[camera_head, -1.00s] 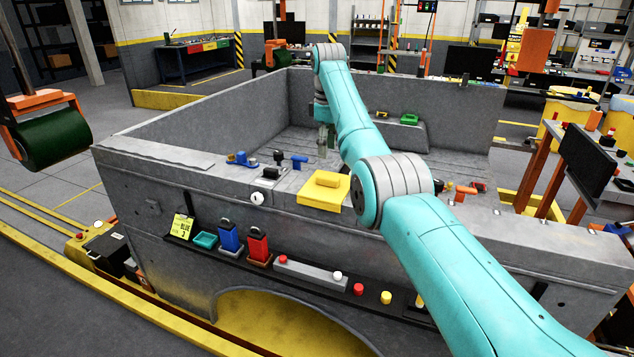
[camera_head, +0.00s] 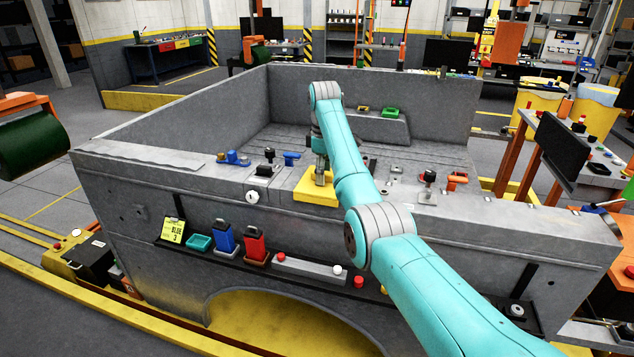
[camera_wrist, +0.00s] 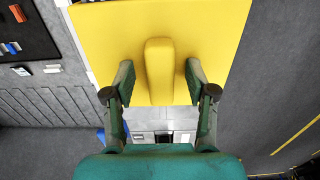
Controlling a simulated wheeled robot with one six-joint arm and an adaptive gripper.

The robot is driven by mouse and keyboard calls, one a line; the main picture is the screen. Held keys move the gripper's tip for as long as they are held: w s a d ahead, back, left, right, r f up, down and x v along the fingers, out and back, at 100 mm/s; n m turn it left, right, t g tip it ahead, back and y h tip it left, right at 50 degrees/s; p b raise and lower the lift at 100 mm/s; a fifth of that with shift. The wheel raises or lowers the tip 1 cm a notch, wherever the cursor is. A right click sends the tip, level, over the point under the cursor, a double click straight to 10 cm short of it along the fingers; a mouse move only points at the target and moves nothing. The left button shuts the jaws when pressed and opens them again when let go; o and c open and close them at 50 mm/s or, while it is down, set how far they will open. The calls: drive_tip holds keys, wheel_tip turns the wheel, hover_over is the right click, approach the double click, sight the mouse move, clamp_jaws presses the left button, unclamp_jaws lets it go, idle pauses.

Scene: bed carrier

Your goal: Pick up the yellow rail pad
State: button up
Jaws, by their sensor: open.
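The yellow rail pad (camera_head: 314,193) lies on the near top rail of the grey truck bed. It is a flat yellow plate with a raised ridge across its middle. In the wrist view the pad (camera_wrist: 215,45) fills the upper middle, and its ridge (camera_wrist: 160,70) lies between my fingers. My gripper (camera_wrist: 160,80) is open, with one finger on each side of the ridge and a visible gap on both sides. In the head view my gripper (camera_head: 321,178) is right over the pad and hides part of it. I cannot tell whether the fingertips touch the plate.
On the same rail, blue parts (camera_head: 233,158) and a black knob (camera_head: 269,155) sit left of the pad. A black-topped clamp (camera_head: 429,182) and orange parts (camera_head: 456,181) sit to its right. A shelf below holds a blue bin (camera_head: 224,237) and a red bin (camera_head: 255,244).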

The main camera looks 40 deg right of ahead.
clamp_jaws()
drive_tip(key=shift+r, duration=0.15)
